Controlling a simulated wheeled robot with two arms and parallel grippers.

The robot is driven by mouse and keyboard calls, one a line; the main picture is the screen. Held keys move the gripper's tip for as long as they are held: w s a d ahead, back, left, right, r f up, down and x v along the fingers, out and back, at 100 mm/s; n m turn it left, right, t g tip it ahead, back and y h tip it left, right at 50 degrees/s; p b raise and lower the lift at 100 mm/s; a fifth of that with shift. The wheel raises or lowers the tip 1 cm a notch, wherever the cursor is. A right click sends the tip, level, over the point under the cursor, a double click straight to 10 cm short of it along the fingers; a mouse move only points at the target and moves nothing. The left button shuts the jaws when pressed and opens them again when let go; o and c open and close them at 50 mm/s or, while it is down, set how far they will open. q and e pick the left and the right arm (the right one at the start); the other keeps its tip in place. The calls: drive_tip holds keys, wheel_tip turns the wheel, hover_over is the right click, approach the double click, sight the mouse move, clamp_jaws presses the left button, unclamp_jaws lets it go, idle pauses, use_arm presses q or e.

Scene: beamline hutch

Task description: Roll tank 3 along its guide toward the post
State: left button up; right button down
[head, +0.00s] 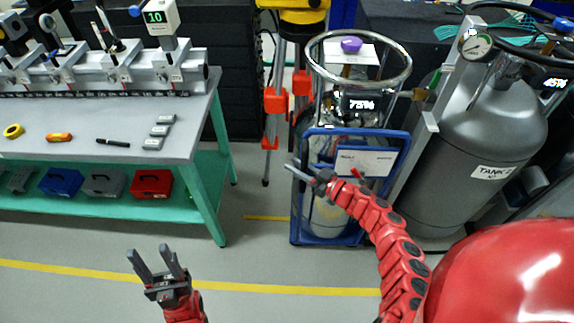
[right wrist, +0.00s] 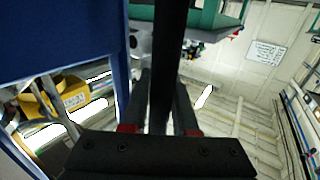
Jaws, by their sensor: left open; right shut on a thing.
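A silver tank (head: 325,218) with a 75% display stands upright in a blue frame (head: 325,239), under a chrome ring. Its label card (head: 365,160) is too blurred to read, so I cannot tell if it is tank 3. My right gripper (head: 308,178) is in front of the blue frame's left side, fingers pointing left. In the right wrist view its fingers (right wrist: 160,105) are shut on a dark bar (right wrist: 168,60), beside a blue panel. I cannot tell which part the bar is. My left gripper (head: 155,262) is open and empty above the floor.
A grey tank (head: 483,130) labelled TANK 2 stands at the right, beside a grey upright post (head: 408,165). A tripod with red clamps (head: 275,101) stands behind the blue frame. A green-legged bench (head: 95,140) is at the left. The floor in front is clear, with yellow lines.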

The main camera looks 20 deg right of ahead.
drive_tip(key=shift+d+r, duration=0.2)
drive_tip(key=shift+d, duration=0.2)
drive_tip(key=c, duration=1)
unclamp_jaws()
drive_tip(key=shift+w+f, duration=0.15)
drive_tip(key=b+v, duration=0.1)
drive_tip(key=v, duration=1.6)
drive_tip(key=shift+d+f+b, duration=0.1)
drive_tip(key=shift+b, duration=0.3)
